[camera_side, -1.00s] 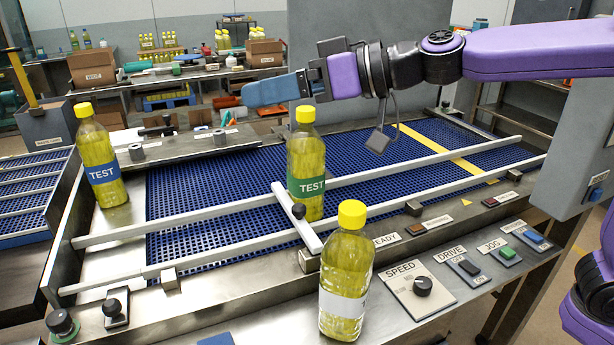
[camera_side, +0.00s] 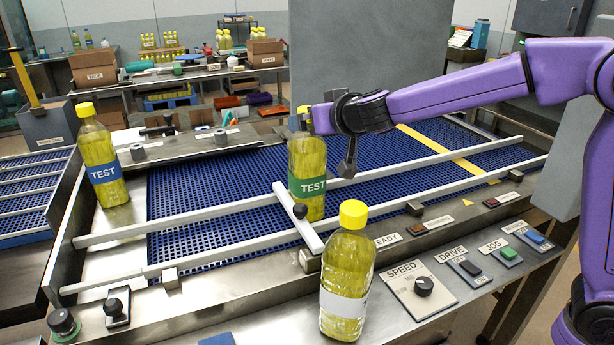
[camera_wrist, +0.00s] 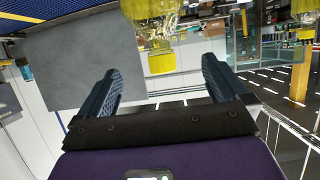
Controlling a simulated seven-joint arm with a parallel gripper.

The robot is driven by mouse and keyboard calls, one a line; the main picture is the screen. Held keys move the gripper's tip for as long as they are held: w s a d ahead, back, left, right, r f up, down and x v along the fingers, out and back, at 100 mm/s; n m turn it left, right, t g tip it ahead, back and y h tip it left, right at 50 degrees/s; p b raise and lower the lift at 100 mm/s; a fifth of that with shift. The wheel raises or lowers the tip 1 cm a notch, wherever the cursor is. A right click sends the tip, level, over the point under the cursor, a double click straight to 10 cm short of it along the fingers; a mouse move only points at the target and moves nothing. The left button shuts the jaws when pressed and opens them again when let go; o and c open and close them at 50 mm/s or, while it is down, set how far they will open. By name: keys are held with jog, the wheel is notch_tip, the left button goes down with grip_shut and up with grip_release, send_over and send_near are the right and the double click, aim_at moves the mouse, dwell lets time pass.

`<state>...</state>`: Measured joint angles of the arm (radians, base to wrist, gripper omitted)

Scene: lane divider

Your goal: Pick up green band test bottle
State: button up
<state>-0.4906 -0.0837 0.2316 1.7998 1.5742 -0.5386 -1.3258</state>
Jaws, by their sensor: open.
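The green band test bottle (camera_side: 309,165) stands upright on the blue conveyor, between the rails, with a yellow cap and yellow contents. My gripper (camera_side: 322,118) is at its cap and neck in the side view, covering the cap's right part; the fingers are not clearly visible there. In the wrist view my gripper (camera_wrist: 160,68) has its two dark fingers wide apart and nothing held. A yellow-capped bottle (camera_wrist: 160,58), its cap towards me, shows in the gap between and beyond the fingers. Its band is not visible there.
A blue band test bottle (camera_side: 103,160) stands at the left end. A bottle with a blank white label (camera_side: 346,280) stands at the front, near the control panel (camera_side: 462,268). A metal divider bar (camera_side: 297,217) crosses beside the green bottle. A grey panel (camera_side: 370,60) rises behind.

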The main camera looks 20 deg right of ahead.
aim_at(315, 157)
notch_tip(315, 157, down, 8)
jog(key=shift+w+f, duration=0.15)
jog(key=shift+f, duration=0.05)
jog(key=x, duration=0.7)
jog(key=shift+w, duration=0.1)
jog(key=c, duration=1.4)
jog(key=shift+r, duration=0.1)
jog(key=c, duration=0.4)
